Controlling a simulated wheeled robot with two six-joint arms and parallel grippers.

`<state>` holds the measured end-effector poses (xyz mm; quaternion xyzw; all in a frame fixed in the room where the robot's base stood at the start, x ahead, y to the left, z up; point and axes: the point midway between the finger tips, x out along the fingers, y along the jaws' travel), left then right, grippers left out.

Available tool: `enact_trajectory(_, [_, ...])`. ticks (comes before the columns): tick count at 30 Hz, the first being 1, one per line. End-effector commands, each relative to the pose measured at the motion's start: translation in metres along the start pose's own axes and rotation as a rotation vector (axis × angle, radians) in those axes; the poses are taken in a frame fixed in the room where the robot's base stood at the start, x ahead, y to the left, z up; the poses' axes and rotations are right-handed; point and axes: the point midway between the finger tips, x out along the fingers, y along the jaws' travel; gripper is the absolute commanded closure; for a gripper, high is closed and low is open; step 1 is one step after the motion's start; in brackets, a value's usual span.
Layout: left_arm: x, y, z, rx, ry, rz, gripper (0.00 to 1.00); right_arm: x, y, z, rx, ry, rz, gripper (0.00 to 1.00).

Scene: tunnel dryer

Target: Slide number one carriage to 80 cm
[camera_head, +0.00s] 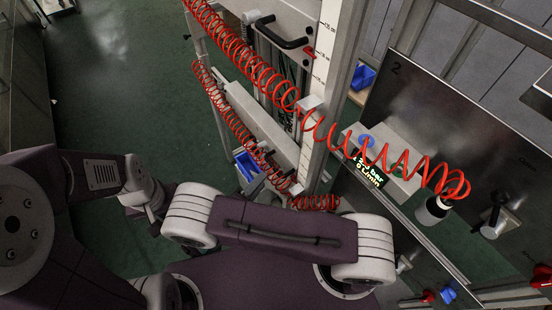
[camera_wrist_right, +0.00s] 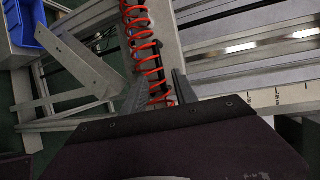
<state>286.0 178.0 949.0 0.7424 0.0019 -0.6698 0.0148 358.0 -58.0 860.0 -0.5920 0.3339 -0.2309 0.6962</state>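A pale upright rail with a printed scale (camera_head: 329,45) stands at the centre of the head view. A grey unit with a black bar handle (camera_head: 282,36) sits beside it, near a small red mark. A second dark handle (camera_head: 263,158) shows lower down, partly behind red coiled hose. I cannot read which is carriage number one. In the right wrist view, my right gripper (camera_wrist_right: 160,88) has its two fingers apart. A black bar (camera_wrist_right: 157,62) and red hose show in line with the gap; contact is unclear. My left arm is at the left of the head view; its fingertips are not clear.
Red coiled hose (camera_head: 243,55) hangs across the rail to a fitting at right. A lit display (camera_head: 370,172) and a dark panel marked 2 (camera_head: 400,100) stand at right. A blue bin (camera_head: 248,165) is low behind the frame. Green floor at left is clear.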

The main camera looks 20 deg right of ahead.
Motion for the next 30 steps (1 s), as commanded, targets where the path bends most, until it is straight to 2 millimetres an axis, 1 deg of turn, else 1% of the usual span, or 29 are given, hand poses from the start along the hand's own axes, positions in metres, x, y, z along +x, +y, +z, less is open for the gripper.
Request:
enact_trajectory(2, [-0.003,0.0,0.0,0.0,0.0,0.0,0.64,0.01,-0.001,-0.001,-0.001,0.005,-0.001,0.66])
enact_trajectory(9, [-0.011,0.0,-0.001,0.0,0.0,0.0,0.64,0.06,-0.002,-0.002,-0.001,0.009,0.001,0.66])
enact_trajectory(12, [-0.013,0.0,-0.002,0.0,0.0,0.0,0.64,0.076,-0.001,-0.002,0.001,0.007,0.001,0.66])
enact_trajectory(16, [-0.014,0.0,-0.002,0.0,0.0,0.0,0.64,0.087,0.0,-0.002,0.001,0.005,0.002,0.66])
enact_trajectory(23, [-0.013,0.0,-0.002,0.0,0.0,0.0,0.64,0.088,0.0,-0.001,0.002,0.003,0.002,0.66])
enact_trajectory(24, [-0.013,0.0,-0.002,0.0,0.0,0.0,0.64,0.088,0.0,-0.001,0.002,0.003,0.002,0.68])
enact_trajectory(26, [-0.013,0.0,-0.002,0.0,0.0,0.0,0.64,0.088,0.0,-0.001,0.002,0.003,0.002,0.85])
enact_trajectory(27, [-0.013,0.0,-0.002,0.0,0.0,0.0,0.64,0.088,0.0,-0.001,0.002,0.004,0.002,0.96])
enact_trajectory(28, [-0.013,0.0,-0.002,0.0,0.0,0.0,0.64,0.088,0.0,-0.001,0.002,0.004,0.002,1.0])
enact_trajectory(30, [-0.013,0.0,-0.002,0.0,0.0,0.0,0.64,0.088,0.0,-0.001,0.002,0.004,0.003,1.0])
